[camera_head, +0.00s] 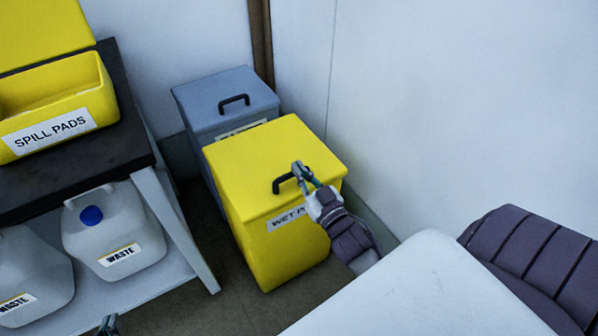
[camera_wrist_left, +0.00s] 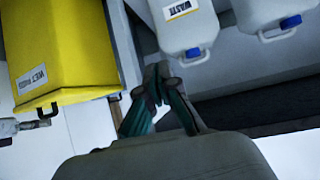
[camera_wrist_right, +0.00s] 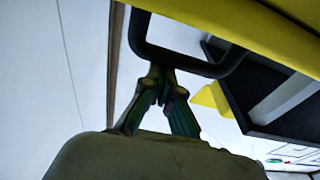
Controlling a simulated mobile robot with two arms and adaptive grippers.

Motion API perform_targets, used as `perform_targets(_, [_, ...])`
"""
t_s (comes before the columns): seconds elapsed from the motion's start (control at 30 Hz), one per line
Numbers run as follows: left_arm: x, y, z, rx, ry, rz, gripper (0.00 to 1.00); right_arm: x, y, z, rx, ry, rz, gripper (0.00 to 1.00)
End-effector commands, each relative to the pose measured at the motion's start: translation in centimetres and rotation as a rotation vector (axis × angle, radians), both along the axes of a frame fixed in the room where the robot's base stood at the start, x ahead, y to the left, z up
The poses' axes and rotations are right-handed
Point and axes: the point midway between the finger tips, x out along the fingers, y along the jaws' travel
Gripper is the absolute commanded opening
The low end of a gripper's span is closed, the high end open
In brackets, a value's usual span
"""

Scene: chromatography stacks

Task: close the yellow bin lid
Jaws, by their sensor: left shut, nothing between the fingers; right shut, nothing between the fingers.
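The yellow bin (camera_head: 282,252) stands on the floor with its lid (camera_head: 262,150) lying flat on top and looking shut. A black handle (camera_head: 281,184) sits at the lid's front edge. My right gripper (camera_head: 301,168) is shut and empty, right at the handle; in the right wrist view its fingertips (camera_wrist_right: 160,78) overlap the handle (camera_wrist_right: 190,66), and I cannot tell whether they touch. My left gripper (camera_head: 109,324) is shut and empty, low at the bottom edge. In the left wrist view its tips (camera_wrist_left: 158,74) are apart from the yellow bin (camera_wrist_left: 65,50).
A grey bin (camera_head: 225,100) with a black handle stands behind the yellow one. At left, a dark-topped bench (camera_head: 130,140) carries a yellow spill pads box (camera_head: 85,85), with white waste jugs (camera_head: 120,230) on its lower shelf. A wall (camera_head: 450,100) closes the right side.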

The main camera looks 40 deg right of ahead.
Motion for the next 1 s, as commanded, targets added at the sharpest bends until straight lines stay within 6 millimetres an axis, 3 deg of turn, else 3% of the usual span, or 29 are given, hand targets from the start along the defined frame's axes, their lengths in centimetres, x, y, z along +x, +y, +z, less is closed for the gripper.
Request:
perform_targets(0.4, [2.1, -1.0, 2.4, -0.045, -0.191, -0.014, 0.00, -0.4, 0.0, -1.0, -0.001, -0.026, -0.003, 0.00])
perform_targets(1.0, [1.7, -0.8, 1.8, -0.034, -0.146, -0.010, 0.00, -0.4, -0.1, -1.1, -0.001, -0.016, -0.005, 0.00])
